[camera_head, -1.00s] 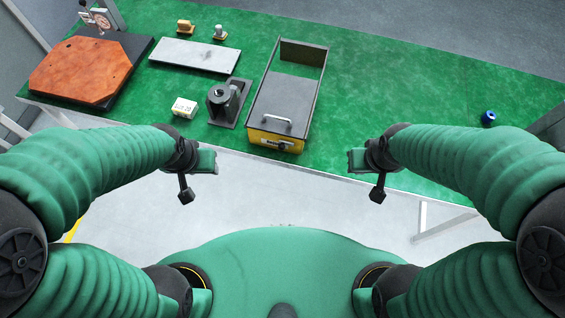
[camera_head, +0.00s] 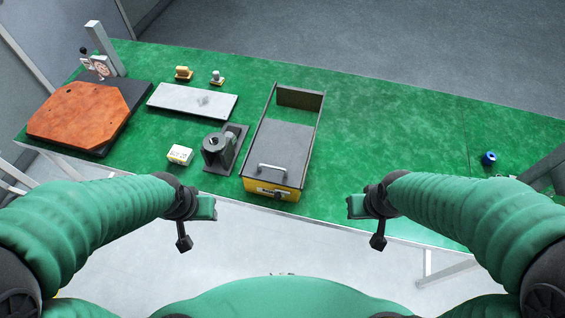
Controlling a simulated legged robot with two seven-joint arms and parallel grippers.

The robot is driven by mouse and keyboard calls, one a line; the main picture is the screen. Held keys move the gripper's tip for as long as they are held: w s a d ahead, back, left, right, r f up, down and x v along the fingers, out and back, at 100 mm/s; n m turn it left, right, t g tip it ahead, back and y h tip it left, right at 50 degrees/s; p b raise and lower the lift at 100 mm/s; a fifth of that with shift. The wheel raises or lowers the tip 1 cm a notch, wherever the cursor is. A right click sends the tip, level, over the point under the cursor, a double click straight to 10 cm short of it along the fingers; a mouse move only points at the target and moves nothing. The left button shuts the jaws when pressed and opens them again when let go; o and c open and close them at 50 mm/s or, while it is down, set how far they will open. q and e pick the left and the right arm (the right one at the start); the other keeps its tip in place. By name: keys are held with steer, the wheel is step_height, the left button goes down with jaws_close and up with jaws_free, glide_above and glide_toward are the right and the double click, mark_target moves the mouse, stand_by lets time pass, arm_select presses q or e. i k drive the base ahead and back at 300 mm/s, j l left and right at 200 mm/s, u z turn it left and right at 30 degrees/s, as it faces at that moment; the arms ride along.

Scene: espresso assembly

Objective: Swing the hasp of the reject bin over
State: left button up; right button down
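The reject bin (camera_head: 285,143) stands on the green table near its front edge, a long box with a dark grey lid, a metal handle and a yellow front. A small dark hasp (camera_head: 279,194) shows on the yellow front; its exact position is too small to tell. My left gripper (camera_head: 205,208) hangs in front of the table edge, left of the bin. My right gripper (camera_head: 356,206) is at a similar height, right of the bin. Both are apart from the bin, and nothing shows in them. Their finger gaps cannot be made out.
Left of the bin stand a dark grey fixture with a cylinder (camera_head: 218,150) and a small white-yellow box (camera_head: 180,155). Behind them lies a grey plate (camera_head: 180,98). An orange board (camera_head: 78,115) is at far left. A blue ring (camera_head: 489,157) lies right; the table between is clear.

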mark_target(277, 195)
steer(key=k+l+u, duration=0.1)
steer(key=l+u, duration=0.3)
steer(key=k+l+u, duration=0.15)
steer(key=u, duration=0.3)
steer(key=k+l+u, duration=0.2)
steer(key=u, duration=0.2)
steer(key=l, duration=0.1)
